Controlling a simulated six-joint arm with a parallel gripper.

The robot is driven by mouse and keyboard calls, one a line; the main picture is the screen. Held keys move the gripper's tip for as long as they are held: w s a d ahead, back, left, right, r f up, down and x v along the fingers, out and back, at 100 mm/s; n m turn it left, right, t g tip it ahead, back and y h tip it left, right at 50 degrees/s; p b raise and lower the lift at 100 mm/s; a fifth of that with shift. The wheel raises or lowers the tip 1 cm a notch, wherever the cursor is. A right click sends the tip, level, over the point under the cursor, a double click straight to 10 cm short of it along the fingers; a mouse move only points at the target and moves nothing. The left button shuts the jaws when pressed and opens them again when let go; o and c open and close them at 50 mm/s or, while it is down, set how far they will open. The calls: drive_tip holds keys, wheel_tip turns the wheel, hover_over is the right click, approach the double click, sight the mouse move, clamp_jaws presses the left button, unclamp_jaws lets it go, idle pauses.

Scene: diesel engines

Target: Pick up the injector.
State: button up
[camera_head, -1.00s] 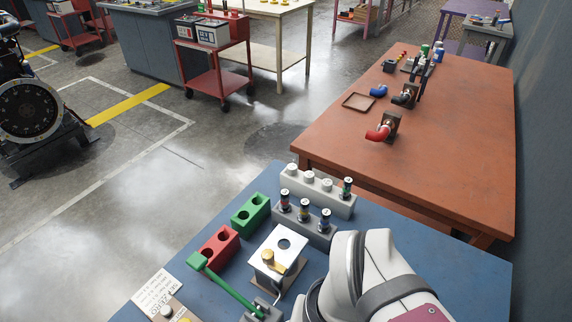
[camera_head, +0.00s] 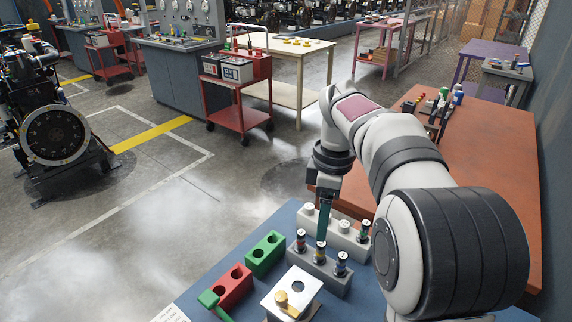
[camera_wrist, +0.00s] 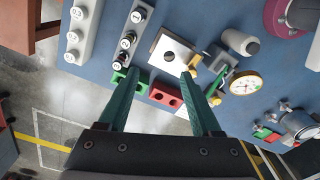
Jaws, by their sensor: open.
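Three injectors stand upright in a grey rack (camera_head: 318,274) on the blue bench: a left one (camera_head: 301,241), a middle one (camera_head: 321,252) and a right one with a blue band (camera_head: 341,265). Another injector (camera_head: 364,231) stands at the right end of the lighter rack behind. My gripper (camera_head: 322,236) points down above the grey rack, its green fingers close to the middle injector in the head view. In the wrist view my gripper (camera_wrist: 160,74) is open and empty, and the injectors' round tops (camera_wrist: 127,41) lie ahead and left of the fingers.
A green block (camera_head: 265,253) and a red block (camera_head: 232,288) with holes stand left of the grey rack. A metal-topped stand (camera_head: 292,290) with a brass part is in front. The wrist view shows a dial gauge (camera_wrist: 245,84) and the lighter rack (camera_wrist: 85,28).

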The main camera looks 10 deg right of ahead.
sight(321, 248)
drive_tip(key=w+d+f+n, duration=0.3)
drive_tip(key=w+n, duration=0.3)
drive_tip(key=w, duration=0.1)
drive_tip(key=f, duration=1.5)
drive_tip(key=shift+a+f, duration=0.3)
drive_tip(key=shift+a, duration=0.05)
clamp_jaws()
drive_tip(key=shift+r, duration=0.1)
